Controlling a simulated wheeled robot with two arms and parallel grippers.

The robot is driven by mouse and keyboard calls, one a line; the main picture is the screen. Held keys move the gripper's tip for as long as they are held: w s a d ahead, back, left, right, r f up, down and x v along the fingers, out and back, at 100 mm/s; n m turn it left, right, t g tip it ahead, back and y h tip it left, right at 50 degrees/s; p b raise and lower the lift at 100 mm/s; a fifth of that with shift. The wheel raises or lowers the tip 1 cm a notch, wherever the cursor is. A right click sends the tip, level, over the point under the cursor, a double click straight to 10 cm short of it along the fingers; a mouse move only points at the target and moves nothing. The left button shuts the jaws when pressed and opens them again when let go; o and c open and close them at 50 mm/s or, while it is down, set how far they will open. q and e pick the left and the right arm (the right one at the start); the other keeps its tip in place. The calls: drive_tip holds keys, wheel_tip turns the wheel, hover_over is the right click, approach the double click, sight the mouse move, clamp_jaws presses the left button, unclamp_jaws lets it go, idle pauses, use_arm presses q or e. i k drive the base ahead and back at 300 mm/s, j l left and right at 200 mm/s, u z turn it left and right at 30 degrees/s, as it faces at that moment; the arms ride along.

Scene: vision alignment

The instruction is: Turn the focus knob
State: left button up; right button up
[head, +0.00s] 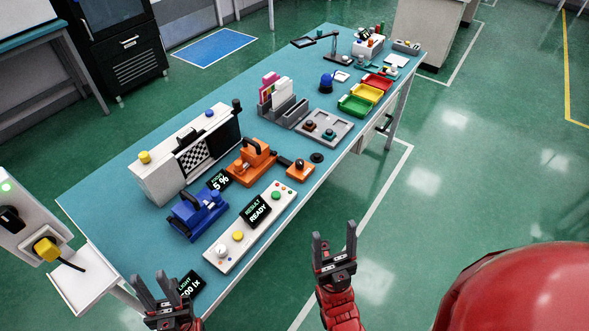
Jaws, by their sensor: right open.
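I cannot tell for sure which control is the focus knob. A black sign reading 5 % (219,181) stands between the blue device (197,214) and the orange device (252,160). A white control panel (222,266) along the table's front edge carries a pale round knob (221,250), a yellow button (238,236) and small red and green buttons. An orange box with a black knob (299,164) sits beyond its far end. My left gripper (147,275) is open and empty by the near table corner. My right gripper (334,231) is open and empty, apart from the table, over the floor.
A white box with a checkered screen (193,158) stands behind the devices. Signs read RESULT READY (256,211) and lx (190,285). Red, yellow and green trays (356,107) and a grey tray (341,134) lie further along. Floor to the right is clear.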

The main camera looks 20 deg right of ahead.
sight(299, 163)
drive_tip(key=i+l+z, duration=0.25)
drive_tip(key=l, duration=0.3)
drive_tip(key=i+l+z, duration=0.2)
drive_tip(key=i+l, duration=0.25)
